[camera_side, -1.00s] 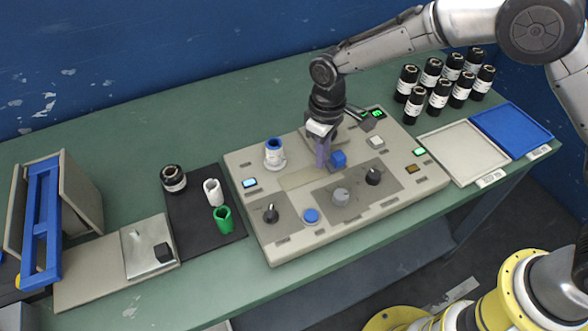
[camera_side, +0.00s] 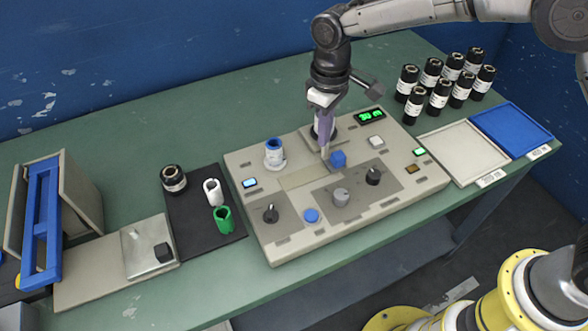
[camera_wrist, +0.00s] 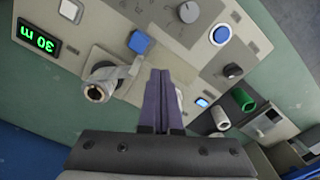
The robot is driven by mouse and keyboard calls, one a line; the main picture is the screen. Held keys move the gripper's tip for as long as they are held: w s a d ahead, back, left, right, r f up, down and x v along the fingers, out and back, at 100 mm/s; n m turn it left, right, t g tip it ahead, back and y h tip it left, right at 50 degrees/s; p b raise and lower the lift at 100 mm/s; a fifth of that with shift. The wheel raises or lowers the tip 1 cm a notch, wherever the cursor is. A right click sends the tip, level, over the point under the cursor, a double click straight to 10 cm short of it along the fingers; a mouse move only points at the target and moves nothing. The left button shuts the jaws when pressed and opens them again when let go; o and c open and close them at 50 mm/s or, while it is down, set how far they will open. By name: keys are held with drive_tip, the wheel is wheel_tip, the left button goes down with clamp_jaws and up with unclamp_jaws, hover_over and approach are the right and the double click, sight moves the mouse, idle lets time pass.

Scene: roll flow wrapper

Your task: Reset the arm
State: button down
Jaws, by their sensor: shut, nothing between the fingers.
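My gripper (camera_side: 325,151) is shut and empty, with its purple fingers pointing down above the back middle of the control panel (camera_side: 268,226). In the side view its tips appear close to the blue cube-shaped button (camera_side: 338,159); I cannot tell whether they touch.
A blue-topped roll (camera_side: 274,152) stands on the panel's left. Several black bottles (camera_side: 440,97) stand at the back right, near a white tray (camera_side: 432,142) and a blue tray (camera_side: 538,137). White (camera_side: 212,192) and green (camera_side: 223,219) cores sit on a black mat (camera_side: 185,231).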

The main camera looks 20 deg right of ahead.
idle(0.3)
drive_tip(key=d+r+m+t, duration=0.1)
drive_tip(key=d+r+t, duration=0.1)
drive_tip(key=d+r, duration=0.5)
drive_tip(key=s+d+r+m+t, duration=0.2)
drive_tip(key=s+d+r, duration=0.6)
drive_tip(key=r, duration=0.4)
drive_tip(key=s+d+m+t, duration=0.2)
drive_tip(key=s+d, duration=0.4)
drive_tip(key=s, duration=0.7)
drive_tip(key=s+d+f+m, duration=0.1)
drive_tip(key=s+f, duration=0.5)
drive_tip(key=s, duration=0.1)
drive_tip(key=shift+d+f, duration=0.15)
drive_tip(key=shift+f, duration=0.05)
drive_tip(key=shift+s, duration=0.1)
